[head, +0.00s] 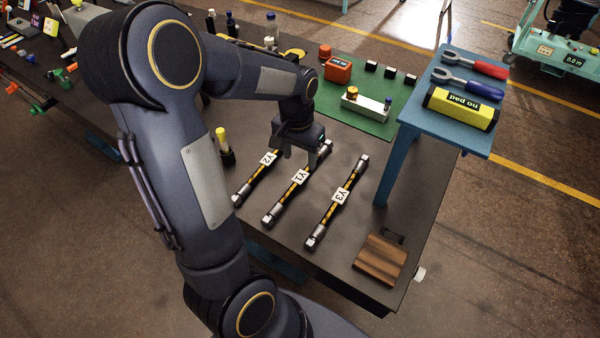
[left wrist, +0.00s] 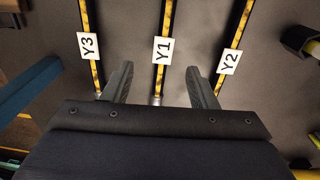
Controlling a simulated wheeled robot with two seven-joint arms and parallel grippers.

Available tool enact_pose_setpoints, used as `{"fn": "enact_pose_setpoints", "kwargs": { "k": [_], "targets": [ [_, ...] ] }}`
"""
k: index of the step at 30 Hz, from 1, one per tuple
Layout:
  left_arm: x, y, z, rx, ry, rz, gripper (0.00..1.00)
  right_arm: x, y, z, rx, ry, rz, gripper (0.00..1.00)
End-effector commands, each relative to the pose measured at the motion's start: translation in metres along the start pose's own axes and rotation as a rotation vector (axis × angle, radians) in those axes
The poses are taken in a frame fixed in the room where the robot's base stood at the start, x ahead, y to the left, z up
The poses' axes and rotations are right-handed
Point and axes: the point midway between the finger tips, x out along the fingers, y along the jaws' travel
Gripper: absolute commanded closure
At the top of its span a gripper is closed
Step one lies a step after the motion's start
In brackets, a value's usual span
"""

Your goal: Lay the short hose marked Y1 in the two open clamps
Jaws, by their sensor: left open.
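The hose Y1 (head: 284,200) lies on the dark table between hose Y2 (head: 256,180) and hose Y3 (head: 336,203). Each is black and yellow with metal ends and a white tag. My left gripper (head: 299,157) is open and empty above the far part of Y1. In the left wrist view, hose Y1 (left wrist: 164,78) runs between the two spread fingers of the gripper (left wrist: 160,88), and its far end there is partly hidden by the gripper body. I cannot make out the two open clamps. My right gripper is not in view.
A green mat (head: 372,120) carries a white block and small parts. A wooden block (head: 381,259) lies near the front edge.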

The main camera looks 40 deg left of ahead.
Motion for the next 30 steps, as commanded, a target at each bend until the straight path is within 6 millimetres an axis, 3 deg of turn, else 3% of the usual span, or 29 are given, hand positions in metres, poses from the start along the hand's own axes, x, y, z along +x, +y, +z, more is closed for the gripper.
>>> {"fn": "enact_pose_setpoints", "kwargs": {
  "k": [4,21,29,30],
  "targets": [
    [0.013,-0.006,-0.008,0.01,-0.028,-0.031,0.47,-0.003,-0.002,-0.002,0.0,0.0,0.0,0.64],
    [0.083,-0.007,-0.008,0.01,-0.029,-0.032,0.47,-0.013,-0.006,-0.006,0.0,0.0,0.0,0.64],
    [0.086,-0.007,-0.008,0.01,-0.026,-0.031,0.47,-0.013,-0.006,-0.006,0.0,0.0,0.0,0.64],
    [0.086,-0.007,-0.008,0.01,-0.026,-0.031,0.51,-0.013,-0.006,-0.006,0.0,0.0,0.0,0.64]
  ]
}}
